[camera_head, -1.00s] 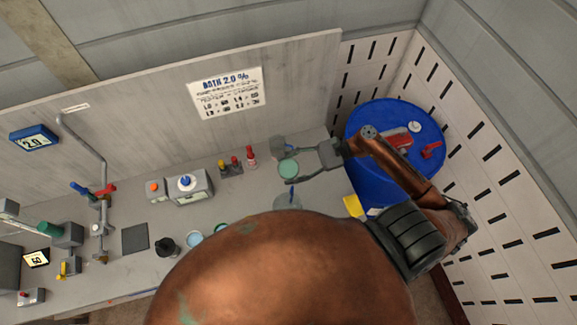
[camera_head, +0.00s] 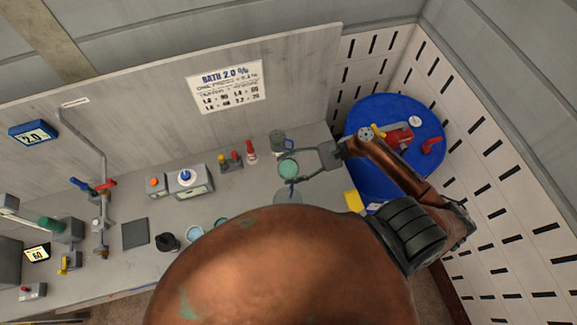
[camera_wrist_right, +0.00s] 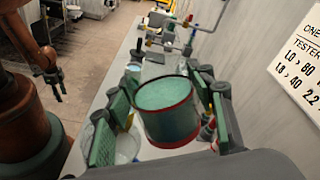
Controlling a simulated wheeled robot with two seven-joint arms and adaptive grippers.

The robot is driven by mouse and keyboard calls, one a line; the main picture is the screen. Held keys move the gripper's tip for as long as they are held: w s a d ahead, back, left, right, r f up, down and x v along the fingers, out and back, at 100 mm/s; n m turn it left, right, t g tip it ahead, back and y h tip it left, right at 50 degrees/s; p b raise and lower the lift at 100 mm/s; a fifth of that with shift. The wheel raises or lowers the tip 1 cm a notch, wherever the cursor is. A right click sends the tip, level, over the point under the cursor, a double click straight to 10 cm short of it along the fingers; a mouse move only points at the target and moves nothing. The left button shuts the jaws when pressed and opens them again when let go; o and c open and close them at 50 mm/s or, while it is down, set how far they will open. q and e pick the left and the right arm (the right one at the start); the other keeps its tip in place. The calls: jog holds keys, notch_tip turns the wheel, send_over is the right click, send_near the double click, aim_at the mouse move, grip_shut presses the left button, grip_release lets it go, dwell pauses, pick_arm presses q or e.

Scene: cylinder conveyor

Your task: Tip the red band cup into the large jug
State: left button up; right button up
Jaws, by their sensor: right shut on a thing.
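The red band cup (camera_wrist_right: 166,112) is held between the green pads of my right gripper (camera_wrist_right: 160,108). It has a red rim and a red band at the base, and pale green contents show at its top. It looks about upright. In the head view the cup (camera_head: 289,169) is beside my right gripper (camera_head: 297,166), above the bench. A large clear jug (camera_head: 287,197) stands just below it in the picture, partly hidden by my body; it also shows under the cup in the wrist view (camera_wrist_right: 127,148). My left arm shows at the wrist view's left edge, its gripper (camera_wrist_right: 55,84) unclear.
A grey jug with a blue handle (camera_head: 278,142) stands behind the cup. A red bottle (camera_head: 251,152) and a small rack (camera_head: 231,161) are to its left. A blue drum (camera_head: 435,128) stands right of the bench. A dark cup (camera_head: 167,242) and pale cups (camera_head: 194,234) are farther left.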

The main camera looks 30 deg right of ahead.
jog(key=shift+s+f+n, duration=0.15)
jog(key=shift+f+n, duration=0.25)
jog(key=shift+f, duration=0.45)
jog(key=shift+s+a+f+n+h+b, duration=0.1)
jog(key=shift+f+n+h+b, duration=0.3)
jog(key=shift+f, duration=0.5)
jog(key=shift+a+f+n+h+b, duration=0.15)
jog(key=shift+f+b, duration=0.3)
jog(key=shift+f, duration=0.45)
jog(key=f+n+t+h, duration=0.1)
jog(key=n, duration=0.1)
jog(key=s+a+f+n+t, duration=0.1)
jog(key=n, duration=0.1)
jog(key=s+f+n+t+h, duration=0.1)
jog(key=n, duration=0.1)
jog(key=shift+s+a+f+t+h+p, duration=0.1)
jog(key=shift+a+t+h+p, duration=0.05)
jog(key=shift+t+h+p, duration=0.2)
dwell(1.1)
jog(key=shift+w+d+f+m+g+y+p, duration=0.1)
jog(key=shift+w+d+m+g+y+p, duration=0.25)
jog(key=shift+m, duration=0.3)
jog(key=shift+w+d+f+m+g+y+p, duration=0.15)
jog(key=shift+w+m+g+p, duration=0.15)
jog(key=shift+m+g, duration=0.25)
